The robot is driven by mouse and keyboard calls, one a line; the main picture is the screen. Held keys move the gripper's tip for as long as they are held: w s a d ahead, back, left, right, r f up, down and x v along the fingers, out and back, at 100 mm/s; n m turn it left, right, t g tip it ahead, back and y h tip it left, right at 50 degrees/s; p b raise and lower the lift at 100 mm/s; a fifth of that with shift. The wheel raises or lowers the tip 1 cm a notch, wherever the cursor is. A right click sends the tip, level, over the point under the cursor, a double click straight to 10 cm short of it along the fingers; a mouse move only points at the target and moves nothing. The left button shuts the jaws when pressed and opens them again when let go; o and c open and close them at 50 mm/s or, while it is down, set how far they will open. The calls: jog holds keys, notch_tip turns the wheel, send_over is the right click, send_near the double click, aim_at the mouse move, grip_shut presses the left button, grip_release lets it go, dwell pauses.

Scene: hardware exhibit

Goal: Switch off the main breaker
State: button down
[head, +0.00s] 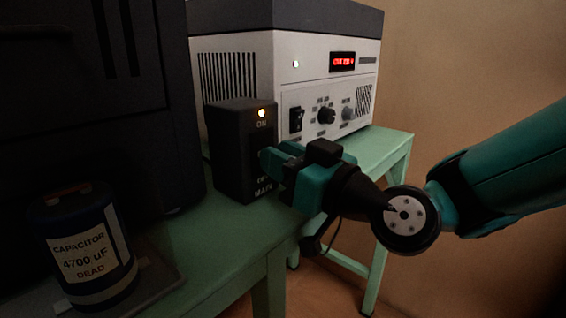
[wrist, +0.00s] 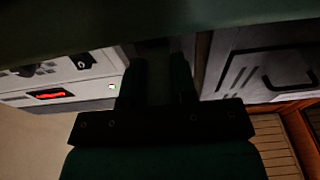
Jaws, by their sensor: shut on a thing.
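The main breaker is a dark upright box (head: 230,150) on the green table, with "ON" at the top and "MAIN" at the bottom of its front.
A white instrument (head: 300,90) with a red display and knobs stands behind the breaker on the green table (head: 225,245). A large dark cabinet (head: 90,120) is close at the left. A capacitor (head: 85,250) marked "DEAD" stands in front of it.

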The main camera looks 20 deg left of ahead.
jog(key=shift+r, duration=0.1)
jog(key=c, duration=0.9)
grip_release()
jog(key=shift+d, duration=0.1)
jog(key=shift+b+v, duration=5.2)
jog(key=shift+v, duration=3.45)
jog(key=shift+s, duration=0.1)
